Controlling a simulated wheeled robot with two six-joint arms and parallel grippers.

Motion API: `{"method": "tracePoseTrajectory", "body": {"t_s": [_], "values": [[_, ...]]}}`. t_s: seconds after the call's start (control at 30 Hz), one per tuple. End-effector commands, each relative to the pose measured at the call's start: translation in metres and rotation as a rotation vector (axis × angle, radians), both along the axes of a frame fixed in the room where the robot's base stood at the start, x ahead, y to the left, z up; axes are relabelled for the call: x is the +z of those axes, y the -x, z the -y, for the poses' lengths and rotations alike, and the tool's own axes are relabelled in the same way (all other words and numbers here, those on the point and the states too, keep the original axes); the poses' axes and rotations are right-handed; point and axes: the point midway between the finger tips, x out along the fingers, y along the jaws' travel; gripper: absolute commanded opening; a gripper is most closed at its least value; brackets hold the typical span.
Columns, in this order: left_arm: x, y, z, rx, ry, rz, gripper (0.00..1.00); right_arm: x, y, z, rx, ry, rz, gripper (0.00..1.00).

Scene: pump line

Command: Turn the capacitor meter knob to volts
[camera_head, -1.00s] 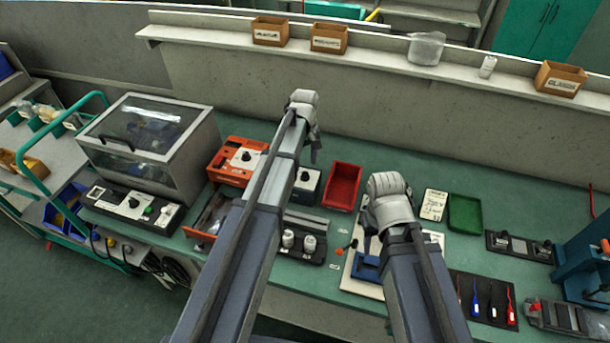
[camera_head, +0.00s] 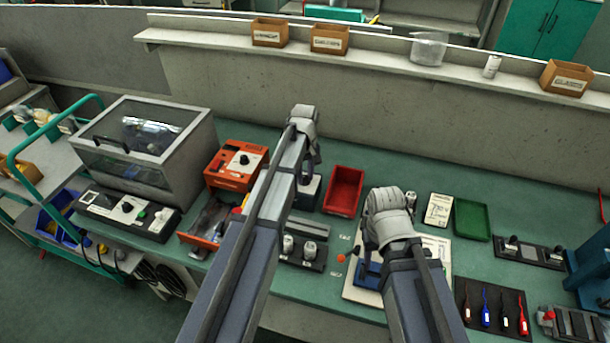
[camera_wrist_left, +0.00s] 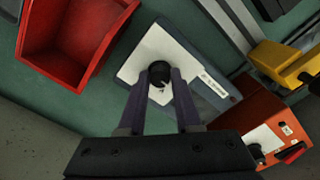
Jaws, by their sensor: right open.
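The capacitor meter (camera_wrist_left: 203,98) is a blue-grey box with a white face, seen in the left wrist view; in the head view my left arm largely hides it. Its round black knob (camera_wrist_left: 160,73) has a light mark; I cannot read the scale. My left gripper (camera_wrist_left: 162,76) has its two fingers on opposite sides of the knob, apparently touching it. In the head view my left wrist (camera_head: 302,122) is over the meter. My right gripper (camera_head: 385,235) is over the board at the bench's front right, its fingers mostly hidden under the wrist.
A red bin (camera_head: 344,190) stands next to the meter. An orange box (camera_head: 236,165) with its own knob stands on the other side. A clear-lidded cabinet (camera_head: 150,150) is at the left. A green tray (camera_head: 471,220) and a rack of screwdrivers (camera_head: 492,308) are at the right.

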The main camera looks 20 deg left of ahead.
Motion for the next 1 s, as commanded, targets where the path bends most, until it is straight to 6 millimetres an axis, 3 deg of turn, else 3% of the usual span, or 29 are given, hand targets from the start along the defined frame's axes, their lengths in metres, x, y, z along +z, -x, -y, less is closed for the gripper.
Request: {"method": "tracePoseTrajectory", "body": {"t_s": [0.03,0.27,0.67,1.0], "values": [[0.0000,0.0000,0.0000,0.000,0.000,0.000,0.26,0.0000,0.0000,0.0000,0.000,0.000,0.000,0.50],[0.0000,0.0001,-0.0001,0.000,0.000,0.000,0.00,0.0000,0.0000,0.0000,0.000,0.000,0.000,0.50],[-0.0001,0.0001,0.0000,-0.013,0.000,0.000,0.00,-0.0001,0.0000,0.0000,0.000,0.000,0.000,0.50],[-0.0001,0.0000,0.0000,-0.201,0.000,0.000,0.00,-0.0001,0.0000,0.0000,0.000,0.000,0.000,0.50]]}}
